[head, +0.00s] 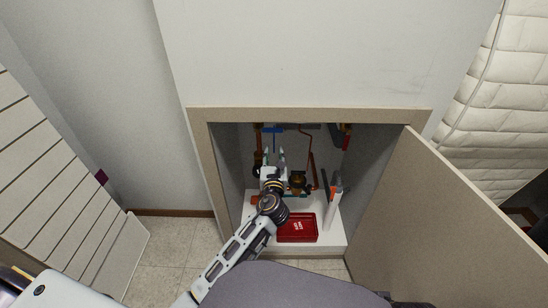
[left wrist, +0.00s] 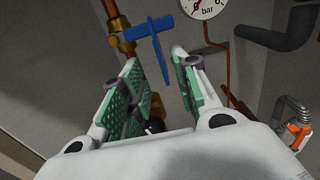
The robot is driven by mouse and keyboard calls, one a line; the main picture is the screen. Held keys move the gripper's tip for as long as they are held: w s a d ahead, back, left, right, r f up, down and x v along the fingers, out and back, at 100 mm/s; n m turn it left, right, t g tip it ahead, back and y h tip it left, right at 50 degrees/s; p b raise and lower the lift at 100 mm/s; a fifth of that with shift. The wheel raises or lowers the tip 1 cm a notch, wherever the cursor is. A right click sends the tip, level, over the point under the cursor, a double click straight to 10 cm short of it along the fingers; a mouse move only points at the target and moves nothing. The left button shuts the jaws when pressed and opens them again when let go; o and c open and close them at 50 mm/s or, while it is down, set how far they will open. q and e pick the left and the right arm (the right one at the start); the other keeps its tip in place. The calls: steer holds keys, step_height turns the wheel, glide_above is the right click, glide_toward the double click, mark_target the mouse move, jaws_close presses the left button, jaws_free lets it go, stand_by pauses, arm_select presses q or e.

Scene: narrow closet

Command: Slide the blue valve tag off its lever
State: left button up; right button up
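A blue T-shaped piece (left wrist: 158,40) shows beside a brass valve (left wrist: 121,38) on a copper pipe in the left wrist view. It has a flat crossbar and a narrow strip hanging from it; I cannot tell clearly which part is tag and which is lever. The blue crossbar also shows in the head view (head: 272,130), high at the back of the cupboard. My left gripper (left wrist: 156,62) is open, with green pads. In the wrist view the blue strip appears between its fingertips, with no clear contact. In the head view this gripper (head: 275,153) reaches into the cupboard. My right gripper is out of view.
The cupboard opening (head: 310,115) is narrow, with its door (head: 450,210) swung open at right. A red tray (head: 297,228) lies on the white cupboard floor. A white upright object (head: 333,208) stands at right. A pressure gauge (left wrist: 208,7) and dark pipe (left wrist: 285,38) are behind.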

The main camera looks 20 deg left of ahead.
arm_select(q)
steer(key=shift+b+x, duration=1.25)
steer(key=shift+x, duration=3.3)
steer(key=shift+w+a+f, duration=0.1)
steer(key=shift+w+a, duration=0.15)
steer(key=shift+w, duration=0.45)
steer(key=shift+b+x, duration=0.7)
steer(key=shift+x, duration=0.75)
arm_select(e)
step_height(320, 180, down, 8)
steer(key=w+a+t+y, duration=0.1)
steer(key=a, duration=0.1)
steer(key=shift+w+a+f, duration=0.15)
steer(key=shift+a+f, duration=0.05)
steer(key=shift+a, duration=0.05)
arm_select(q)
jaws_close()
